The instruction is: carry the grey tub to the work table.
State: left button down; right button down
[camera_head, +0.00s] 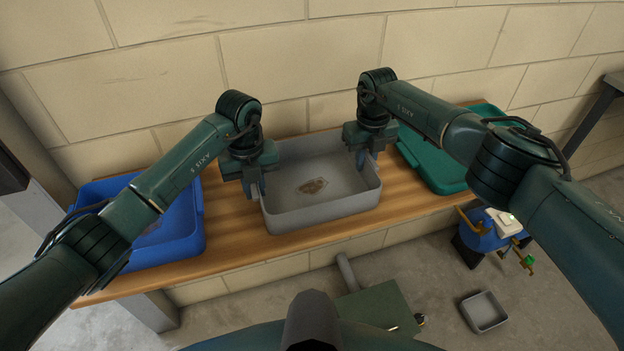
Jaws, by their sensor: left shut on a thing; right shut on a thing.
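The grey tub (325,222) stands on a wooden shelf top (232,252) against the block wall. It is open at the top, with a brown patch on its inside floor. My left gripper (256,188) is shut on the tub's left wall. My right gripper (363,158) is shut on the tub's wall at the right side, near the back. The fingertips are partly hidden by the gripper bodies. I cannot tell which surface is the work table.
A blue tub (185,250) stands left of the grey tub, partly behind my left arm. A green tub (425,172) lies to the right, behind my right arm. A blue container (482,240) and a small grey bin (484,311) are on the floor. Bare wood separates the tubs.

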pick_arm(q)
jog(key=shift+r, duration=0.1)
pick_arm(e)
jog(key=shift+r, duration=0.15)
